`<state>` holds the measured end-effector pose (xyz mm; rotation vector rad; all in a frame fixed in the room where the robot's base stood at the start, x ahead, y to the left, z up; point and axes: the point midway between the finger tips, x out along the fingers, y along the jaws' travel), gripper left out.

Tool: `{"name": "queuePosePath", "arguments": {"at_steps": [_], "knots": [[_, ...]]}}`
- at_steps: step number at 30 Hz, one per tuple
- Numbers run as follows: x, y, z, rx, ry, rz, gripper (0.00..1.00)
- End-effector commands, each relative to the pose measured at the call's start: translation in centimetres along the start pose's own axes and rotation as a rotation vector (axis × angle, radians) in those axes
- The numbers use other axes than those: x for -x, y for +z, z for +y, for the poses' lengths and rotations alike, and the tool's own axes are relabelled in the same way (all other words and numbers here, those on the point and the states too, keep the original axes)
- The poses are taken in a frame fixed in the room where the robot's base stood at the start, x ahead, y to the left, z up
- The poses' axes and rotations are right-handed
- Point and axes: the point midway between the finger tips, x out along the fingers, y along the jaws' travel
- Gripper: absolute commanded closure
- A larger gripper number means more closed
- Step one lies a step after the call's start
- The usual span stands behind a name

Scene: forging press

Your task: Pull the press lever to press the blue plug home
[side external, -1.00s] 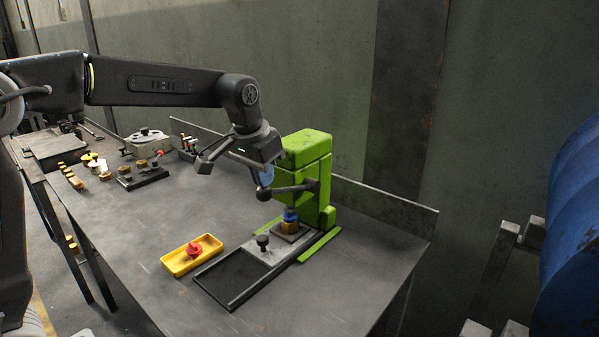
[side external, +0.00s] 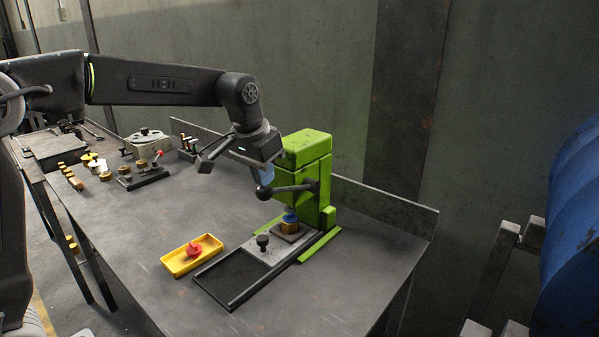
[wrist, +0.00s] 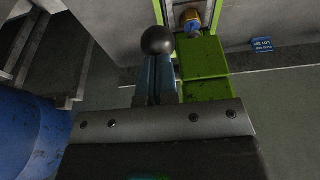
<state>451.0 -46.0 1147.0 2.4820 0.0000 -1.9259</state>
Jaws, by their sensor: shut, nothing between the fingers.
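The green press (side external: 308,165) stands on the bench. Its dark lever (side external: 290,189) sticks out to the left, about level, and ends in a round black knob (side external: 264,193). The blue plug (side external: 290,215) sits upright in a brass-coloured block (side external: 289,228) under the press head; it also shows in the wrist view (wrist: 193,27). My gripper (side external: 265,178) is shut and empty, with its blue fingers pointing down right above the knob. In the wrist view the knob (wrist: 158,40) is at the tips of the fingers (wrist: 155,72). I cannot tell whether they touch.
A slide plate with a black knob (side external: 263,242) lies before the press, leading to a dark railed track (side external: 238,276). A yellow tray (side external: 180,265) holding a red part (side external: 193,250) is to the left. Several small parts lie farther back left. The bench's front right is clear.

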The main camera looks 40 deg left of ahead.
Motion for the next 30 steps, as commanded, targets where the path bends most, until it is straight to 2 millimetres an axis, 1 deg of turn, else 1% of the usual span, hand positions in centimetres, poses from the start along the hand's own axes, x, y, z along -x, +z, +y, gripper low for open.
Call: {"name": "queuePosePath", "arguments": {"at_steps": [3, 12, 22, 30], "knots": [[0.8, -0.4, 0.0, 0.0, 0.0, -0.001, 1.0], [1.0, -0.5, 0.0, 0.0, 0.0, -0.003, 1.0], [2.9, -2.3, 0.0, 0.0, 0.0, -0.002, 1.0], [3.1, -2.4, 0.0, 0.0, 0.0, -0.003, 1.0]]}}
